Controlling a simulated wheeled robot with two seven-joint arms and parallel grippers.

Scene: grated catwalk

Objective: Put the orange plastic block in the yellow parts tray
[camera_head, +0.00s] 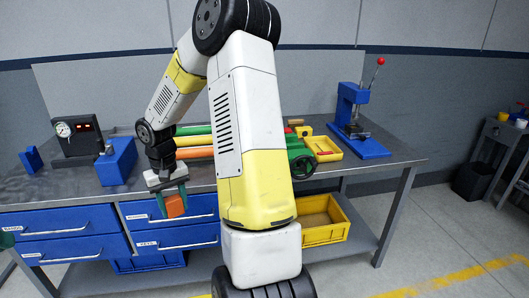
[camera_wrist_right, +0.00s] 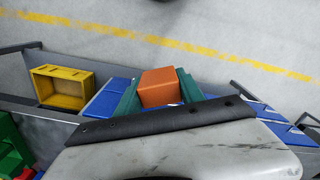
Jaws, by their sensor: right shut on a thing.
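In the right wrist view the block (camera_wrist_right: 158,87) sits between both fingers (camera_wrist_right: 157,93). The yellow parts tray (camera_head: 334,156) lies on the bench top, right of my arm and well to the right of the block; part of it is hidden behind a green part. At the left edge of the head view a small teal piece (camera_head: 6,239) looks like my left gripper; its jaw state does not show.
A blue press (camera_head: 362,125) with a red knob stands right of the tray. A gauge box (camera_head: 77,138) and blue box (camera_head: 117,162) stand at the left. Green and orange bars lie behind my arm. A yellow bin (camera_head: 335,232) sits on the lower shelf.

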